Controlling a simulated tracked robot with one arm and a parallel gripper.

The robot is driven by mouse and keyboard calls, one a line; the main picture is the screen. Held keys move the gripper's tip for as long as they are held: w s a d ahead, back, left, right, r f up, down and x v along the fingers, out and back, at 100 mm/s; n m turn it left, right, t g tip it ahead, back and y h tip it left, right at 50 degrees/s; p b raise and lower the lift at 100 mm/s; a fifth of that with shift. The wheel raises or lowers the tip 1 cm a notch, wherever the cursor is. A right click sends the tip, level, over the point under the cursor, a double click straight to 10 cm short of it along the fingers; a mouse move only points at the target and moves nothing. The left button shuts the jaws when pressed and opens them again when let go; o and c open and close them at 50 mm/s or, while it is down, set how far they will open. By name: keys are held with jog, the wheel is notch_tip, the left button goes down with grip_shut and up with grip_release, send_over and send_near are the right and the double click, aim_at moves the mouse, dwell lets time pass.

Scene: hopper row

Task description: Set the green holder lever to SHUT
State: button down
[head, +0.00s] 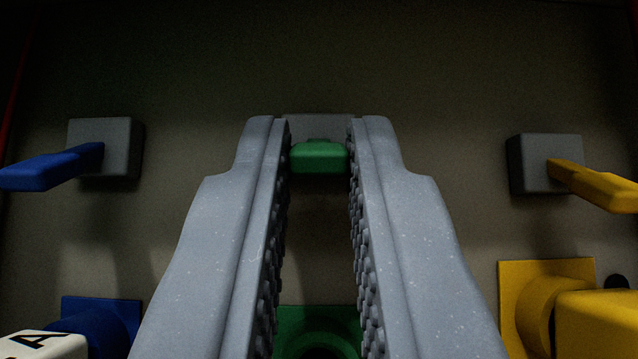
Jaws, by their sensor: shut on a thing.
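The green holder lever (319,157) is at the middle of the head view, in front of a grey mounting block (318,124). My gripper (319,155) reaches up to it from below in the picture. Its two grey fingers, with studded inner faces, are shut on the lever, one on each side. The lever is seen nearly end-on, so its angle is hard to tell. Much of the grey block is hidden behind the fingertips. Below, between the fingers, part of a green holder (318,322) shows. No SHUT marking is visible.
A blue lever (50,168) on a grey block stands at left, a yellow lever (597,186) on a grey block at right. A blue holder (100,322) with a white lettered piece (40,345) is lower left. A yellow holder (545,285) is lower right. The wall above is bare.

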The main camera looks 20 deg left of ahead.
aim_at(324, 172)
dwell(0.3)
jog(key=c, duration=1.4)
grip_release()
jog(key=shift+c, duration=0.2)
jog(key=v, duration=0.2)
jog(key=shift+s+d+f, duration=0.2)
jog(key=shift+d+f, duration=0.05)
jog(key=shift+f, duration=0.05)
jog(key=shift+s+f, duration=0.15)
jog(key=shift+s, duration=0.2)
jog(key=s+d+p, duration=0.3)
jog(key=s+p, duration=0.1)
jog(key=s, duration=0.7)
jog(key=shift+d, duration=0.25)
